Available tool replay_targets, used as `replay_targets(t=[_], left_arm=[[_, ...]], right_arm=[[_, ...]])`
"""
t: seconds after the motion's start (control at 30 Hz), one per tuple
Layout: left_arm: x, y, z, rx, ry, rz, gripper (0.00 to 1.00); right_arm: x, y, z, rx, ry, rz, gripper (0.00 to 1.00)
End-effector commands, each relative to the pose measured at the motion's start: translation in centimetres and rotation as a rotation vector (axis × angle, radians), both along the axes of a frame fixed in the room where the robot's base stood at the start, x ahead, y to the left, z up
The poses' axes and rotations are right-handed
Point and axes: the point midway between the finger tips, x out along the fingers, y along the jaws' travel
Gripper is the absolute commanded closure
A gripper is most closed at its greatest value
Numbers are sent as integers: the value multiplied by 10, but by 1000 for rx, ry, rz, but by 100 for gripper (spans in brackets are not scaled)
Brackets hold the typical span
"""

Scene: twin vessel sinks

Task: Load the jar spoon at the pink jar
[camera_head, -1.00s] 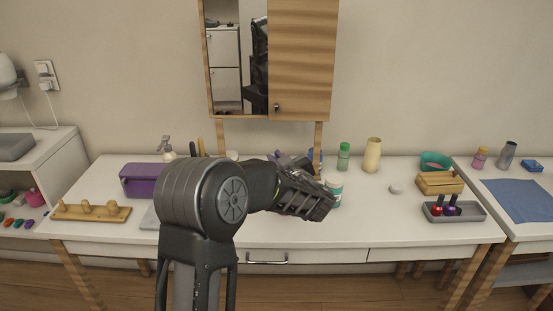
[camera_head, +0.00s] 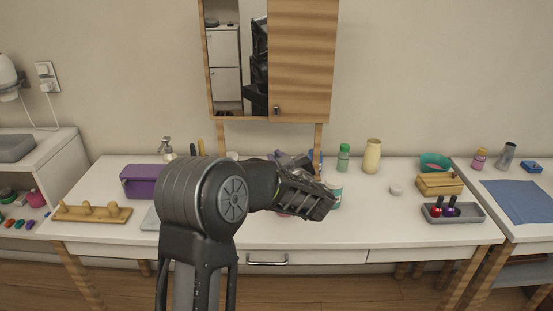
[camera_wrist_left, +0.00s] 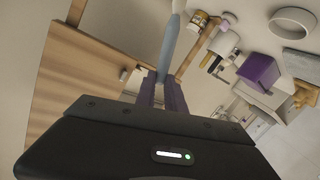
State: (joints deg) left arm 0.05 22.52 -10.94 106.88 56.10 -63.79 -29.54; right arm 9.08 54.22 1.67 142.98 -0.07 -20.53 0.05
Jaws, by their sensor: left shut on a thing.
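My left gripper (camera_wrist_left: 163,80) has purple fingers shut on a slim light-blue handle (camera_wrist_left: 168,48) with a pale end near the top edge of the left wrist view. I take it for the jar spoon, but its bowl is not clear. In the head view my left arm crosses the middle of the white table, and its wrist mostly hides the gripper (camera_head: 290,161). A small pink patch (camera_head: 284,214) shows just under the wrist; I cannot tell whether it is the pink jar. My right gripper is out of view.
A green-capped bottle (camera_head: 343,157) and a cream vase (camera_head: 372,156) stand behind. A purple box (camera_head: 138,181) and wooden peg board (camera_head: 92,212) are left.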

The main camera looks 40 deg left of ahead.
Motion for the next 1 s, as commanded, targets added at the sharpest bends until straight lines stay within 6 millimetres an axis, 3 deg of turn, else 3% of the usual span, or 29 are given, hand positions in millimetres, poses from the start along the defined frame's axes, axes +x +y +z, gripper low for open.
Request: replay_targets(t=[0.03, 0.6, 1.0], left_arm=[[0, 0, 10, 0, -1, 0, 100], [0, 0, 58, 1, -2, 1, 100], [0, 0, 59, 1, -2, 1, 100]], right_arm=[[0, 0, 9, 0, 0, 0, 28], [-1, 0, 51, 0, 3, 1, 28], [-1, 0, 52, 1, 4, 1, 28]])
